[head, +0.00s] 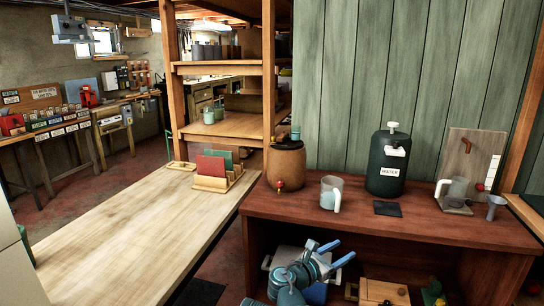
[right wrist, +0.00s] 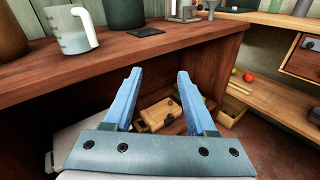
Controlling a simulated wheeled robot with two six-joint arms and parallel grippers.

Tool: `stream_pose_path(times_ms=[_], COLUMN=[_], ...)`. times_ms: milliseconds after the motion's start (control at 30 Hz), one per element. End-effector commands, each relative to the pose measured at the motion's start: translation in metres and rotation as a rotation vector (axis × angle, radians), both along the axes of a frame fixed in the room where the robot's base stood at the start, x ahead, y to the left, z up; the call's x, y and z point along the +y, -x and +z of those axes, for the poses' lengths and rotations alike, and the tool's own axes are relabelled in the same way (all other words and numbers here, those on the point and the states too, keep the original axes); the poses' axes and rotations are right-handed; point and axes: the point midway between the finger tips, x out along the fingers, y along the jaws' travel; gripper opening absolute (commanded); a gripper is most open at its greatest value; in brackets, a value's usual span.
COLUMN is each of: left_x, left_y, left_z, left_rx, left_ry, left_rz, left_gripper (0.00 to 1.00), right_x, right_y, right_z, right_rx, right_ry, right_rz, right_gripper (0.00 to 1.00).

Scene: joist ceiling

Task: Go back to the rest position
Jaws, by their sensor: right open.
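My right gripper (head: 337,255) is in front of the red-brown wooden cabinet (head: 420,228), below its top edge. In the right wrist view its two blue fingers (right wrist: 157,92) are spread wide with nothing between them. Part of my right arm shows at the bottom of the head view. My left gripper is not in either view.
On the cabinet top stand a barrel with a red tap (head: 286,165), a clear pitcher (head: 330,192), a dark water container (head: 388,165) and another pitcher (head: 457,192). A pale wooden table (head: 120,235) lies left, holding a card rack (head: 212,183). The cabinet's lower shelf holds a wooden box (head: 385,292).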

Motion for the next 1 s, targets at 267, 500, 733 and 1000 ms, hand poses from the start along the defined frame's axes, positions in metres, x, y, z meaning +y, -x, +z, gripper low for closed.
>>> stream_pose_path(times_ms=[267, 500, 733, 1000], left_x=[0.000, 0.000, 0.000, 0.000], left_y=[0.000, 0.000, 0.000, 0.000], left_z=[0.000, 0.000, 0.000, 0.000], left_rx=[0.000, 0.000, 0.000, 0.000], left_ry=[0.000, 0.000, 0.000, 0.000], left_rz=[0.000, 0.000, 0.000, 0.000], left_gripper=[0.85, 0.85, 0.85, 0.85], right_x=[-0.024, -0.044, -0.040, -0.002], right_y=[0.019, 0.051, 0.107, 0.152], right_z=[-0.036, -0.090, -0.161, -0.197], right_rx=[-0.082, -0.218, -0.442, -0.623], right_ry=[-0.266, -0.654, -1.193, -1.559], right_rz=[-0.100, -0.305, -0.754, -1.285], right_gripper=[0.57, 0.57, 0.57, 0.57])
